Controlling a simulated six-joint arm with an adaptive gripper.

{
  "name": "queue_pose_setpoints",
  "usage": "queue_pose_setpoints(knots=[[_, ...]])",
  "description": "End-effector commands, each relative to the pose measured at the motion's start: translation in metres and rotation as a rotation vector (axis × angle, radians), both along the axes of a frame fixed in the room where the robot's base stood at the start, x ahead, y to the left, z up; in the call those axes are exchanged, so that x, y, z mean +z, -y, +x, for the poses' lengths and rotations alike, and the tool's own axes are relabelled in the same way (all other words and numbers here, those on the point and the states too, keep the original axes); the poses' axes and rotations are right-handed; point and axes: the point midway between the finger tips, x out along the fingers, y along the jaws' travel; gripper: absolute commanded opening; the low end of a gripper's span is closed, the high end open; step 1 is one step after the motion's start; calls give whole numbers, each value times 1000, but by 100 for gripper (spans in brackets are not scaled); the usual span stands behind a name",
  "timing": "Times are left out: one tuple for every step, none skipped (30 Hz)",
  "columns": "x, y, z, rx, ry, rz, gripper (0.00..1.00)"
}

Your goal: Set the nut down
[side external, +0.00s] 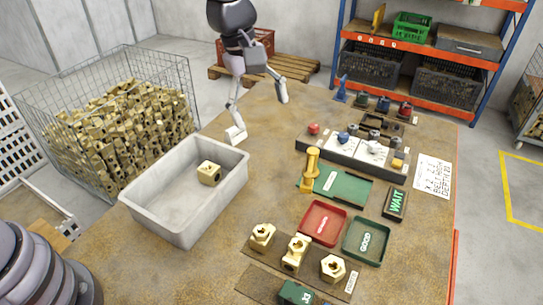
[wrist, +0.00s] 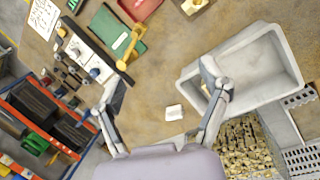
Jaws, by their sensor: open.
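My gripper (side external: 259,116) is open and empty, high above the far part of the table, with its two fingers spread wide. In the wrist view my gripper (wrist: 160,78) has bare table between its fingers. A brass nut (side external: 209,173) lies inside the pale grey bin (side external: 180,233), near its far right wall and apart from the gripper. Three more brass pieces (side external: 262,237) stand on a dark mat at the front.
A red tray (side external: 322,222) and a green tray (side external: 365,241) stand right of centre. Behind them are a yellow post fixture (side external: 309,172), a WAIT sign (side external: 395,203) and a control row (side external: 350,150). A wire cage of brass parts (side external: 120,125) stands left. The table's far middle is mostly clear.

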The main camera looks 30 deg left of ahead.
Motion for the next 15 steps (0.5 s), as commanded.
queue_pose_setpoints(knots=[[30, -35, -7, -68, 54, 10, 76], [44, -53, -14, -118, 81, 22, 76], [59, -77, -24, -184, 117, 42, 76], [71, -94, -33, -233, 145, 58, 76], [80, -112, -43, -284, 172, 78, 76], [91, -133, -57, -348, 204, 106, 76], [98, -148, -69, -397, 230, 128, 76], [105, -163, -82, -445, 255, 152, 76], [110, -181, -100, -509, 283, 188, 76], [114, -194, -114, -558, 303, 216, 76], [116, -205, -127, -603, 322, 245, 76], [117, -219, -145, -662, 344, 282, 76], [117, -227, -158, -705, 356, 311, 76], [116, -235, -170, -745, 368, 339, 76], [114, -243, -184, -793, 380, 374, 76]])
